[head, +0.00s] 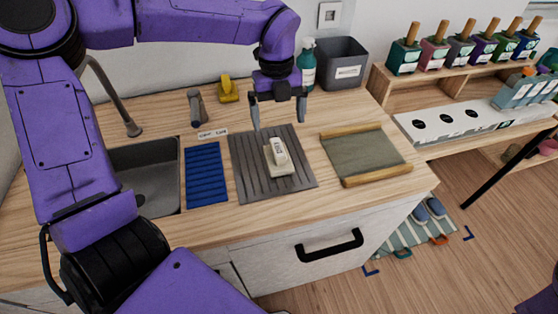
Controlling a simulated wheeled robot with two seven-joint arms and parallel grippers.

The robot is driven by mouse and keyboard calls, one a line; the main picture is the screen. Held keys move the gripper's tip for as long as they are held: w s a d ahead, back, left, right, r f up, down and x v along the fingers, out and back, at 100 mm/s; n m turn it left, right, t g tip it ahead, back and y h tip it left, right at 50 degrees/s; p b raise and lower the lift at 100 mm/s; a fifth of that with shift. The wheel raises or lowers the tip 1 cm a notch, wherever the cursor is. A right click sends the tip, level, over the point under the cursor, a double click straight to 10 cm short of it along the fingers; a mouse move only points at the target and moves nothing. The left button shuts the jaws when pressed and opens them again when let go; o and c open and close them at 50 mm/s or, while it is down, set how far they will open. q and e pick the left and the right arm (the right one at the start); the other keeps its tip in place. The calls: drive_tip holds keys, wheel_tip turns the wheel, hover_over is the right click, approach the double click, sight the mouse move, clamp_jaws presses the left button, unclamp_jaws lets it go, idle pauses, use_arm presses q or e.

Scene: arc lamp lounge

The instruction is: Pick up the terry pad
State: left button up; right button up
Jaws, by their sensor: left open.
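A small white pad-like block (285,168) with a raised, labelled top part lies on the grey ribbed mat (243,183). It looks most like the terry pad, but its fabric is too small to make out. My left gripper (279,122) points down with its fingers apart and empty. In the picture it is just above the white block, over the back part of the grey mat. My right gripper is not in view.
Left of the mat are a blue ribbed mat (206,175) and a sink (150,185). To the right is a grey-green tray (362,150) with wooden handles. Behind stand a grey bin (341,62), a teal bottle (307,65), a yellow object (228,90) and a grey object (196,106).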

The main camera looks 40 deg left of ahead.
sight(278, 147)
use_arm(q)
drive_tip(key=f, duration=0.3)
drive_tip(key=s+f+p, duration=0.1)
drive_tip(key=f, duration=0.3)
drive_tip(key=d+f+p, duration=0.1)
drive_tip(key=f, duration=0.2)
drive_tip(key=shift+s+f, duration=0.15)
drive_tip(key=shift+s, duration=0.25)
drive_tip(key=shift+f, duration=0.4)
drive_tip(key=c, duration=1.2)
